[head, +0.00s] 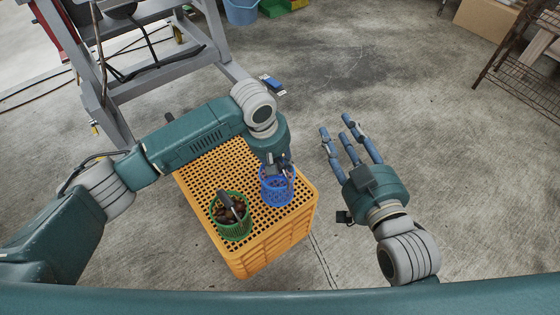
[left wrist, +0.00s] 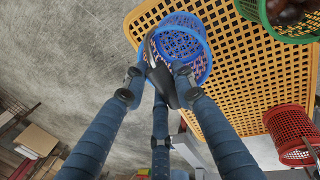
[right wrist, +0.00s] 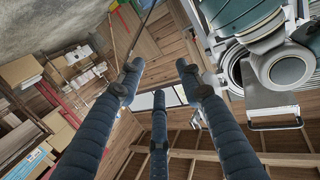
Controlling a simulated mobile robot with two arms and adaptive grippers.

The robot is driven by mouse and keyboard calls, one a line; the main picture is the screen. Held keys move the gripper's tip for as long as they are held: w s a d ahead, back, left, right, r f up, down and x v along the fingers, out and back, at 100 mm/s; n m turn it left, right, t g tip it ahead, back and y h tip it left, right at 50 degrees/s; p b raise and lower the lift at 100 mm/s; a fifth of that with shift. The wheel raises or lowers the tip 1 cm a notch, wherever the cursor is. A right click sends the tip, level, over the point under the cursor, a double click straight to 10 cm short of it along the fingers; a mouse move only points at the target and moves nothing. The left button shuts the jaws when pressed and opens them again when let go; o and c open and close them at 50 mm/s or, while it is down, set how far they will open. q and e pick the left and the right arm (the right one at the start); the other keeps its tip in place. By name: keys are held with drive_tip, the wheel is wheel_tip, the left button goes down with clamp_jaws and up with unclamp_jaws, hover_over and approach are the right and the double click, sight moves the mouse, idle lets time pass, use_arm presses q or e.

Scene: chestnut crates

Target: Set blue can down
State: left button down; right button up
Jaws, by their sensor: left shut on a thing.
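The blue can (head: 276,191) is a perforated blue basket over the right end of the orange crate (head: 262,248). It also shows in the left wrist view (left wrist: 203,62), its mouth tilted in that picture and its inside looking empty. My left gripper (head: 278,162) is shut on the dark handle (left wrist: 160,76) at the can's rim; its fingers hide part of the rim. I cannot tell whether the can's base touches the crate top. My right gripper (head: 345,137) is open and empty, off to the right above the floor.
A green basket (head: 233,231) of chestnuts with a dark handle stands on the crate, left of the blue can. A red basket (left wrist: 288,125) shows in the left wrist view. A grey metal frame (head: 170,72) stands behind. Concrete floor on the right is mostly clear.

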use_arm(q)
drive_tip(key=c, duration=1.4)
unclamp_jaws()
use_arm(e)
drive_tip(key=shift+s+d+f, duration=0.1)
drive_tip(key=shift+f, duration=0.25)
use_arm(q)
drive_tip(key=shift+r, duration=0.1)
drive_tip(key=p+v, duration=0.1)
drive_tip(key=v, duration=0.2)
drive_tip(key=shift+r, duration=0.4)
drive_tip(key=p+v, duration=0.1)
drive_tip(key=v, duration=0.2)
drive_tip(key=shift+p+v, duration=1.1)
drive_tip(key=shift+v, duration=1.55)
use_arm(e)
drive_tip(key=s+d+f+g+h, duration=0.1)
drive_tip(key=s+d+f+g, duration=0.2)
drive_tip(key=s+f+g, duration=0.2)
drive_tip(key=s+d+f+g+h, duration=0.2)
drive_tip(key=s+f+g, duration=0.4)
drive_tip(key=s+f, duration=0.5)
drive_tip(key=shift+d+f+m, duration=0.15)
drive_tip(key=shift+d+m, duration=0.15)
drive_tip(key=shift+d, duration=0.3)
